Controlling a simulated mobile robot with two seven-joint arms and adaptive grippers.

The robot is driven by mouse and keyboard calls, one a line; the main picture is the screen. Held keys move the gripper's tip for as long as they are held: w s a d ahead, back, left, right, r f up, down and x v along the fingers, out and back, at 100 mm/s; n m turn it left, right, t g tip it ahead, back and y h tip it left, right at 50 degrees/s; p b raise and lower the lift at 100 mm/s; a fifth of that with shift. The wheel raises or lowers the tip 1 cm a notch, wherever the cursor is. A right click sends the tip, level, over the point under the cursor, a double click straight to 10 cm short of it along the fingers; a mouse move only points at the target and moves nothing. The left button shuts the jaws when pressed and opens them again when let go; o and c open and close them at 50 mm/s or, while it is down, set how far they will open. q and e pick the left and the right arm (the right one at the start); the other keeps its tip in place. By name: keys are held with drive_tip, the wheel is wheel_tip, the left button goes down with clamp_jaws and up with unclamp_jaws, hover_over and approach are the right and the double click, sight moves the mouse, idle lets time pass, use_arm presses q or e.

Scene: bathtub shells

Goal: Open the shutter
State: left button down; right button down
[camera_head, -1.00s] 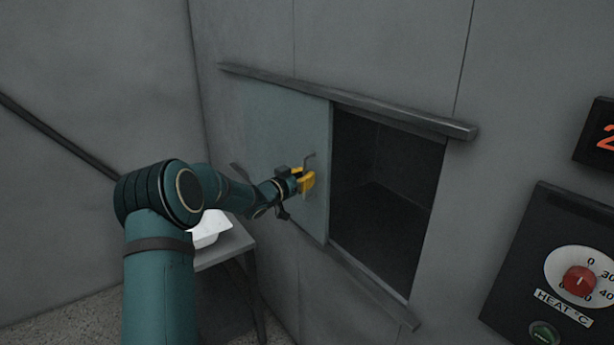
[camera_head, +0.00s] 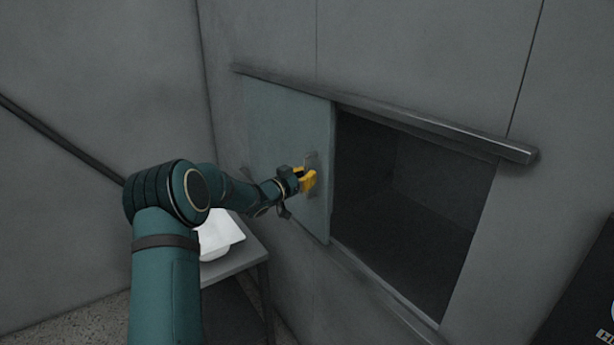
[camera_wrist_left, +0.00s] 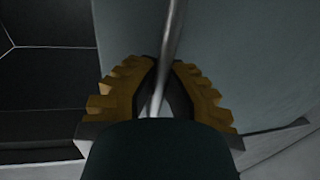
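The shutter (camera_head: 290,120) is a flat grey-green sliding panel between an upper and a lower rail. It stands to the left, and the dark opening (camera_head: 405,200) shows wide to its right. My left gripper (camera_head: 309,180) is at the handle near the shutter's right edge. In the left wrist view the handle (camera_wrist_left: 172,45) is a thin metal bar running between the yellow fingers (camera_wrist_left: 160,90), which close around it. The fingers hide part of the handle in the head view. My right gripper is not in view.
The upper rail (camera_head: 390,115) runs along the wall above the opening. A small table (camera_head: 235,262) with a white basin (camera_head: 218,238) stands below, left of the opening. A dark panel (camera_head: 585,290) is cut off at the lower right.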

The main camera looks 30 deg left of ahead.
use_arm(q)
drive_tip(key=shift+s+a+f, duration=0.1)
drive_tip(key=shift+a+f, duration=0.1)
drive_tip(key=c, duration=1)
unclamp_jaws()
drive_tip(key=shift+r, duration=0.1)
drive_tip(key=shift+d, duration=0.1)
drive_tip(key=s, duration=0.4)
drive_tip(key=s+a, duration=0.1)
drive_tip(key=s, duration=0.3)
drive_tip(key=s+a, duration=0.1)
drive_tip(key=s, duration=0.2)
drive_tip(key=shift+s+a, duration=0.2)
drive_tip(key=shift+s, duration=0.2)
